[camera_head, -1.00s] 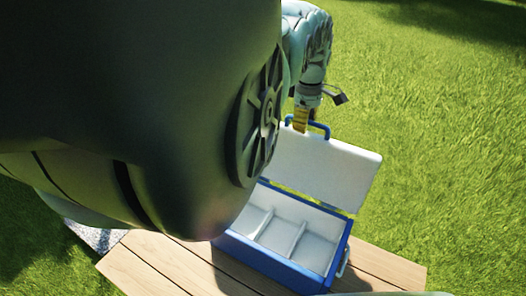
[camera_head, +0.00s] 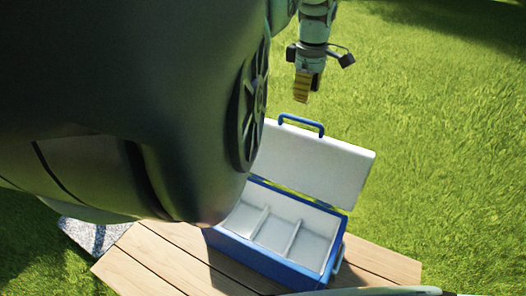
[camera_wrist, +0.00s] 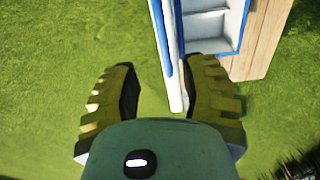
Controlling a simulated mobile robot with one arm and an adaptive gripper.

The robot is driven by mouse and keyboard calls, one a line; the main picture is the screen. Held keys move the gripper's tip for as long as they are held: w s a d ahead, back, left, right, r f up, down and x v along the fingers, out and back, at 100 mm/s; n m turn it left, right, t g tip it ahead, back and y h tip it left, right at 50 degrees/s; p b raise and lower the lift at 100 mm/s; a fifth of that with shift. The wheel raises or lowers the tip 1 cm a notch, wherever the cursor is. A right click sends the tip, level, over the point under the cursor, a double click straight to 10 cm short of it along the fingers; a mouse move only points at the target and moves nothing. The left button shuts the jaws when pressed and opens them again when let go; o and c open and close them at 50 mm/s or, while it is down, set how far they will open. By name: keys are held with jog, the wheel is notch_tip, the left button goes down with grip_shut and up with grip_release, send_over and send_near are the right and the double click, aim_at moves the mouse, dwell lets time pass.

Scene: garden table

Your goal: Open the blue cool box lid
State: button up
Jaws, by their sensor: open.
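The blue cool box (camera_head: 275,266) stands on the wooden table in the head view. Its white lid (camera_head: 318,167) is raised, tilted up at the back of the box, and shows its pale inner side. A blue handle (camera_head: 302,125) sits on the lid's top edge. The inside has white compartments that look empty. My gripper (camera_head: 301,98) is above the handle and apart from it. In the wrist view my gripper (camera_wrist: 165,95) is open with nothing held, and the lid (camera_wrist: 172,55) shows edge-on beyond the fingers.
The plank table (camera_head: 160,262) has bare wood to the left and right of the box. A grey speckled surface (camera_head: 95,235) lies at the lower left. Grass surrounds the table, and the space behind the lid is clear.

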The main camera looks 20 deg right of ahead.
jog(key=shift+w+a+r, duration=0.2)
jog(key=shift+r, duration=0.3)
jog(key=shift+w+a+r, duration=0.2)
jog(key=shift+a+r, duration=0.05)
jog(key=shift+r, duration=0.2)
jog(key=shift+w+a+r, duration=0.2)
jog(key=shift+r, duration=0.3)
